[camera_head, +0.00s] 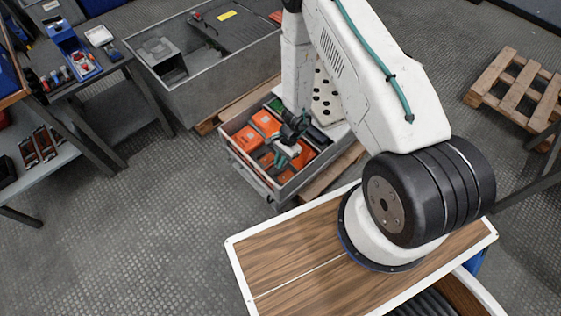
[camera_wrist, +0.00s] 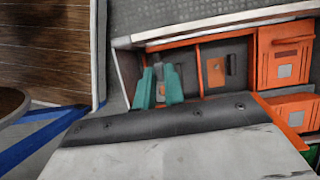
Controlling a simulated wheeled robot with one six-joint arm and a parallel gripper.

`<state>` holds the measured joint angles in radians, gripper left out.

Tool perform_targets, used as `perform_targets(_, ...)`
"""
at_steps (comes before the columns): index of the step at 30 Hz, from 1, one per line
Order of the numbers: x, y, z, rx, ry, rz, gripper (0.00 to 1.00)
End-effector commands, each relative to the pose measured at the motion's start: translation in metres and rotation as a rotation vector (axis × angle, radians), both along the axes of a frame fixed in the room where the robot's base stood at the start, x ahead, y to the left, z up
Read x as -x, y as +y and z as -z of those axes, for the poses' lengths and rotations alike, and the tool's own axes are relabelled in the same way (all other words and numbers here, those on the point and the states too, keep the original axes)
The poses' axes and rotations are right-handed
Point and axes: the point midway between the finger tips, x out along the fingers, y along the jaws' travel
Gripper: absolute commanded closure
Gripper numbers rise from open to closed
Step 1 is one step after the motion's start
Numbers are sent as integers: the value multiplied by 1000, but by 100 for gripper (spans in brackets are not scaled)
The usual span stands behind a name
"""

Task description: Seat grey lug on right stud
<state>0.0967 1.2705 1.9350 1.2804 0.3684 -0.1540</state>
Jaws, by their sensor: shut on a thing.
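My gripper (camera_head: 284,158) is low over the grey-walled tray of orange blocks in the head view. In the wrist view my gripper's two teal fingers (camera_wrist: 158,82) are close together, shut on a small grey piece (camera_wrist: 158,71) that looks like the grey lug. It is mostly hidden between the fingers. The fingers are in a dark compartment at the tray's end. An orange-framed compartment with a grey panel (camera_wrist: 233,66) lies to their right. I cannot make out the right stud, or whether the lug touches anything.
Orange blocks (camera_wrist: 283,55) fill the tray's right side in the wrist view. The tray's pale rim (camera_wrist: 200,25) runs along the far side. In the head view a large grey bin (camera_head: 205,75) stands behind. A bench with tools (camera_head: 82,68) is at left; open floor lies between.

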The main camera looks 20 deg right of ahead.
Motion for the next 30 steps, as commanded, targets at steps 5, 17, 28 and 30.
perform_targets(5, 5, -2, 8, -1, 0, 24, 100)
perform_targets(17, 4, -1, 42, -1, -1, 23, 100)
perform_targets(28, 4, -1, 79, -1, -1, 22, 100)
perform_targets(30, 4, -1, 86, -1, -1, 22, 100)
